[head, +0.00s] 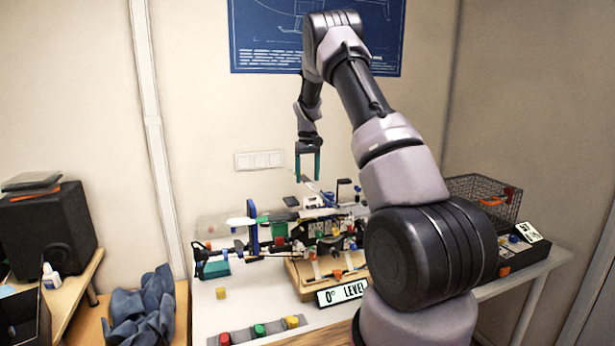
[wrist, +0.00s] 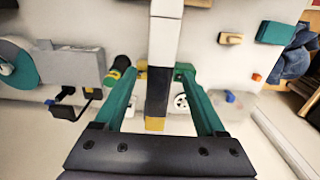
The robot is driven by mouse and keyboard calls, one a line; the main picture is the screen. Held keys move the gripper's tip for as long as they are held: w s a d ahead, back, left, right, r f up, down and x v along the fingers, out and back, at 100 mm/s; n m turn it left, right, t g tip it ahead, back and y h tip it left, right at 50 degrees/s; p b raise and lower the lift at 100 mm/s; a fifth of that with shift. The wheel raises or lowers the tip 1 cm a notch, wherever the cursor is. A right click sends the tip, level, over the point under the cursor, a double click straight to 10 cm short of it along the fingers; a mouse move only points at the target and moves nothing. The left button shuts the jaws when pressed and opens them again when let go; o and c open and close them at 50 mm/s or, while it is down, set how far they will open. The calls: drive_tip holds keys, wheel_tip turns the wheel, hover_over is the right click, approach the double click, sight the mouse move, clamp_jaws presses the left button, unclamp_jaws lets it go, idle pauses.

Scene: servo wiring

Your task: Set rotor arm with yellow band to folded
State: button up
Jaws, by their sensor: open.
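In the wrist view, a long narrow rotor arm (wrist: 165,50) runs down from the top edge, white, then grey and black. A yellow band (wrist: 155,124) marks its lower end. My gripper (wrist: 157,72) has its two teal fingers spread, one on each side of this arm in the picture, with a gap on both sides. I cannot tell how far above the arm the fingers are. In the head view, my gripper (head: 307,179) points down above the back of the drone-like assembly (head: 290,232). The yellow band is not clear there.
A wire basket (head: 483,200) stands at the right. In the wrist view, a grey block (wrist: 75,67) lies left of the fingers.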

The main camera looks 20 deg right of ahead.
drive_tip(key=shift+f, duration=0.1)
clamp_jaws()
idle(1.4)
